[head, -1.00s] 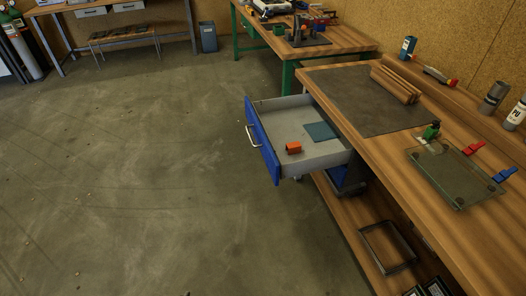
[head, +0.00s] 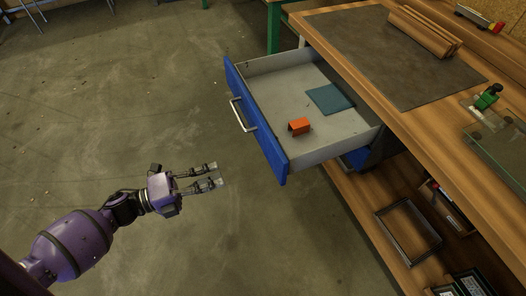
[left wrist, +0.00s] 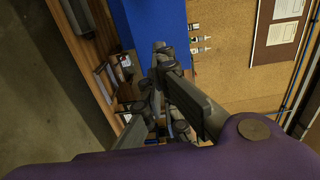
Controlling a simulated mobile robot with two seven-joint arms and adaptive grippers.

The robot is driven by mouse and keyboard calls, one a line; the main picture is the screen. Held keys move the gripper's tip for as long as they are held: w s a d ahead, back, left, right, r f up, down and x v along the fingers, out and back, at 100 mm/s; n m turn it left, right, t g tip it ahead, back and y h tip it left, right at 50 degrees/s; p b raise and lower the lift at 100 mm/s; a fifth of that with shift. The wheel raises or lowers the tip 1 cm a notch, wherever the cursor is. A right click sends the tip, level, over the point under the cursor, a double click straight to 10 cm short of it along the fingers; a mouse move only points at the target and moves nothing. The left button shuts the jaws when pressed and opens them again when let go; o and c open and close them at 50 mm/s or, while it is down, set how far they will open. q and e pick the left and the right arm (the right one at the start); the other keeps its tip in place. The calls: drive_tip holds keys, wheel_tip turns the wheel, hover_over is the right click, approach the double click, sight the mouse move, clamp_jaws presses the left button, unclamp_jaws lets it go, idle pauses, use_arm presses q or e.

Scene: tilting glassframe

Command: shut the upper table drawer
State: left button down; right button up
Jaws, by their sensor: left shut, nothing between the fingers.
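The upper table drawer (head: 258,122) is pulled well out from under the wooden workbench. It has a blue front, a pale metal handle (head: 240,114) and a grey tray. My left gripper (head: 216,175) is shut and empty in the head view, to the left of and nearer than the drawer front, apart from it. In the left wrist view, a blue panel (left wrist: 145,25), apparently the drawer front, shows beyond the dark gripper fingers (left wrist: 160,95). My right gripper is not in view.
An orange bracket (head: 299,126) and a teal flat piece (head: 330,98) lie in the drawer. The workbench (head: 465,135) carries a dark mat (head: 390,55) and wooden strips (head: 425,30). A metal frame (head: 408,232) lies on the lower shelf. The floor left of the drawer is clear.

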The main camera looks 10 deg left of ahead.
use_arm(q)
drive_tip(key=p, duration=0.2)
approach(273, 158)
drive_tip(key=x, duration=0.5)
drive_tip(key=shift+w+d, duration=0.1)
drive_tip(key=shift+w, duration=0.1)
drive_tip(key=shift+w+d+f, duration=0.15)
drive_tip(key=shift+w+d, duration=0.25)
drive_tip(key=shift+d, duration=0.25)
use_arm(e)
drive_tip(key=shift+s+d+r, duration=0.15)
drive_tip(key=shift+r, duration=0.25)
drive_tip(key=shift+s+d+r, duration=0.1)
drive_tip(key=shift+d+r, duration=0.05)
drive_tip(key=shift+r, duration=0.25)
